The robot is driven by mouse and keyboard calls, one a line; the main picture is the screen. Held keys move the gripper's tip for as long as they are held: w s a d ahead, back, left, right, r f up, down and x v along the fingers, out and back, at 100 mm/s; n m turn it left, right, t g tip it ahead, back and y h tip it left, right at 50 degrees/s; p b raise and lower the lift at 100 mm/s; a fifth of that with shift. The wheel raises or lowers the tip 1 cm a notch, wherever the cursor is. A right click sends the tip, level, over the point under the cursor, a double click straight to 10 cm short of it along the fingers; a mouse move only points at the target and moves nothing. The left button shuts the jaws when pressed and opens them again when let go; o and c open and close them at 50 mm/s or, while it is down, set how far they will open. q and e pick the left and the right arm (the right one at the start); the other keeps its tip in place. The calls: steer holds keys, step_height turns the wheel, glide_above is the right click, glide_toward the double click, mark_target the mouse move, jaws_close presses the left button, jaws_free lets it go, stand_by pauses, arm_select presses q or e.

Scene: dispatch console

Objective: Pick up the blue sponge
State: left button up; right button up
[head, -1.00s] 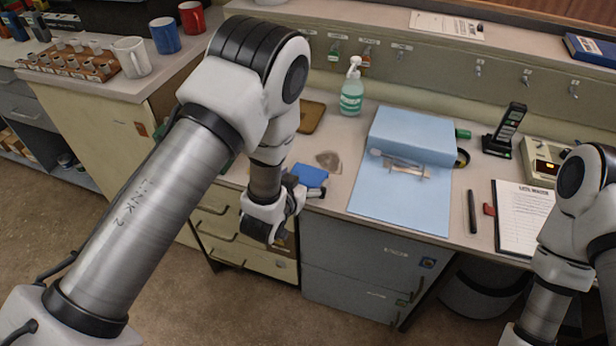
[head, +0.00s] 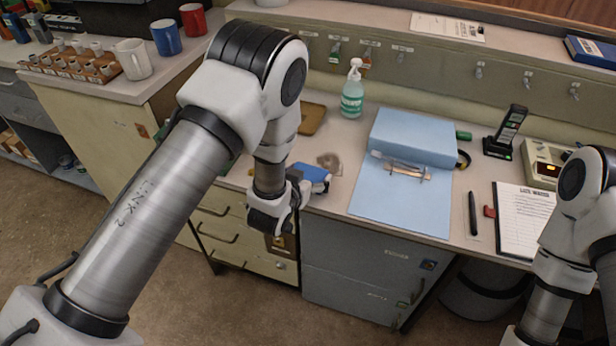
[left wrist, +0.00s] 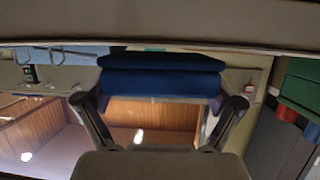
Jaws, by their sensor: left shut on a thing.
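The blue sponge (head: 312,176) is at the counter's front edge in the head view, partly hidden by my left gripper (head: 310,190). In the left wrist view the sponge (left wrist: 162,84) spans the space between the two fingers of my left gripper (left wrist: 162,100). The left gripper is shut on it. I cannot tell whether the sponge still touches the counter. My right arm (head: 565,240) comes in at the right edge of the head view, and its gripper is out of frame.
A brown stain (head: 329,162) lies just behind the sponge. A clipboard (head: 522,215) and a black pen (head: 472,212) lie farther right.

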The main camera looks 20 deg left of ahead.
arm_select(q)
step_height(320, 180, up, 2)
steer(key=shift+r, duration=0.15)
steer(key=s+a+r+p, duration=0.1)
steer(key=s+a+p, duration=0.1)
steer(key=s+a, duration=0.35)
steer(key=s+a+r+p, duration=0.1)
steer(key=s+a, duration=0.1)
steer(key=s, duration=0.7)
steer(key=w+d+f+n+y, duration=0.1)
steer(key=w+d, duration=0.3)
steer(key=d, duration=0.1)
steer(key=shift+d+f, duration=0.2)
steer(key=shift+f, duration=0.15)
